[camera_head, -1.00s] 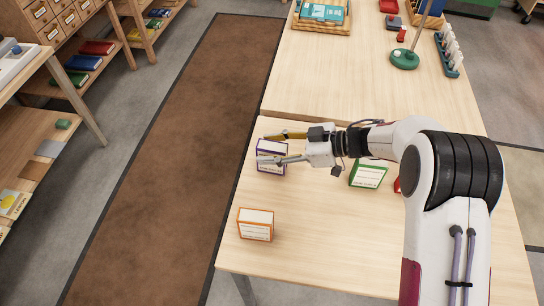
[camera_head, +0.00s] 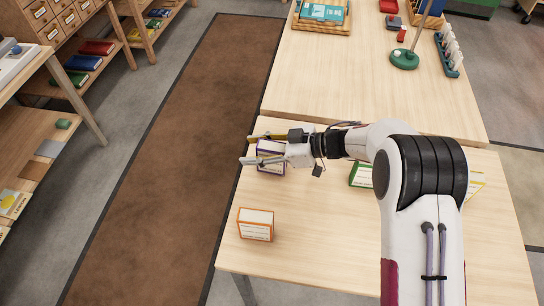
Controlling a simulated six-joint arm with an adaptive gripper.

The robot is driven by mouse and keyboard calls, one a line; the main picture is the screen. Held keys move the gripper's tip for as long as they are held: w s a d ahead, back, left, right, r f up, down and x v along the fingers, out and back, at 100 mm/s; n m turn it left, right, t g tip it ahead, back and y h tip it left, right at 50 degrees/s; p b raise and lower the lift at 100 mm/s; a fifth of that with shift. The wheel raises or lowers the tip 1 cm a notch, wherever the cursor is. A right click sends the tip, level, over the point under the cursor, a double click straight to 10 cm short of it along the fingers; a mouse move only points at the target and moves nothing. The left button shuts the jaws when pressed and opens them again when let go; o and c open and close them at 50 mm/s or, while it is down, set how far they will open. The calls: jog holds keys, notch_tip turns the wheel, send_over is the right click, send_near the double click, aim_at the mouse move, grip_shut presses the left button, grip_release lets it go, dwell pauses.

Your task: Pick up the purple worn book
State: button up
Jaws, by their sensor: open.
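The purple book (camera_head: 270,149) stands upright near the left edge of the near table, its pale page edges facing up. My gripper (camera_head: 246,149) is open, with one finger on the far side of the book and one across its near side. The fingertips reach past the book's left side. The fingers hide parts of the book, and I cannot tell whether they touch it.
An orange book (camera_head: 256,225) stands nearer on the same table (camera_head: 315,255). A green book (camera_head: 361,176) is partly hidden by my arm, and a yellow-edged one (camera_head: 477,185) shows right of it. A green-based stand (camera_head: 404,59) is on the far table.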

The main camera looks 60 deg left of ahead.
grip_shut()
jog(key=shift+r, duration=0.1)
notch_tip(320, 180, up, 10)
dwell(0.9)
dwell(0.4)
